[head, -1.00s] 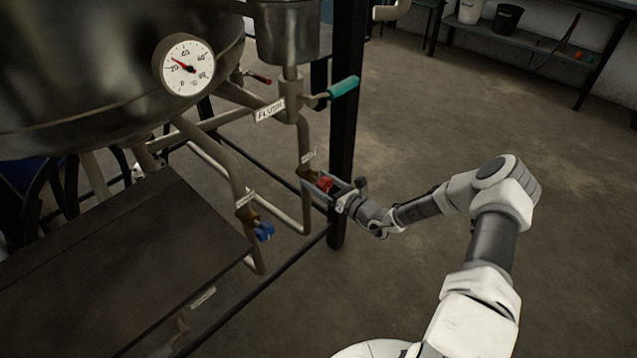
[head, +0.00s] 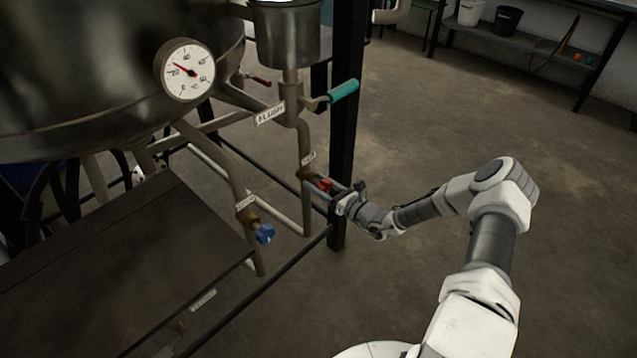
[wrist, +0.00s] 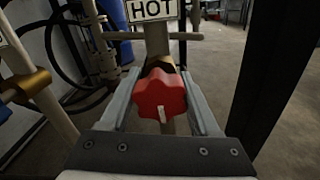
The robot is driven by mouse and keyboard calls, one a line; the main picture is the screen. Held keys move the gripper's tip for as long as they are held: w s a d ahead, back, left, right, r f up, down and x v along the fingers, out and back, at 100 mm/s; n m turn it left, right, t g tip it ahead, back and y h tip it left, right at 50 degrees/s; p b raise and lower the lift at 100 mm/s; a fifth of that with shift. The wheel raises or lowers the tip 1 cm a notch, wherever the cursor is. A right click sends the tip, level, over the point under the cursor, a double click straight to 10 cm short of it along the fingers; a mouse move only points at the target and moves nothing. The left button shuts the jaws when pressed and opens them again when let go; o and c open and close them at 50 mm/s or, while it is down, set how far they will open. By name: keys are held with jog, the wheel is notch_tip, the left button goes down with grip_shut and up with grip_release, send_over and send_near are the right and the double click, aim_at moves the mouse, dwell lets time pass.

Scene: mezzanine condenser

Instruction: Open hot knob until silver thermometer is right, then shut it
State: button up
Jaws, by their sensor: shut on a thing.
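The red hot knob (head: 325,185) sits on the right-hand pipe, below a small tag; in the wrist view the red knob (wrist: 160,96) lies between the fingers under a plate reading HOT (wrist: 152,9). A white mark shows low on its face. My gripper (head: 332,190) is shut on this knob; its two fingers show on either side in the wrist view (wrist: 160,104). The round white thermometer (head: 188,70) with a silver rim is on the dark vessel at upper left. Its red needle points up and left; the exact reading is too small to tell.
A blue knob (head: 264,233) is on the pipe left of the red one. A teal-handled lever (head: 343,90) is above, by a FLUSH label (head: 270,114). A black post (head: 345,130) stands close behind my gripper. The floor at right is clear.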

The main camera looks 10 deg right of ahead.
jog(key=n+p, duration=0.3)
jog(key=n, duration=0.1)
jog(key=shift+r+n, duration=0.1)
jog(key=shift+n, duration=0.3)
jog(key=n+p, duration=0.3)
jog(key=n, duration=0.2)
jog(key=n+p, duration=0.2)
jog(key=n, duration=0.3)
jog(key=shift+n, duration=0.4)
jog(key=n+p, duration=0.2)
jog(key=n, duration=0.3)
jog(key=shift+d, duration=0.1)
jog(key=shift+p, duration=0.3)
jog(key=o, duration=1.4)
jog(key=shift+c, duration=0.2)
jog(key=p+v, duration=0.3)
jog(key=v, duration=1.4)
jog(key=shift+s, duration=0.15)
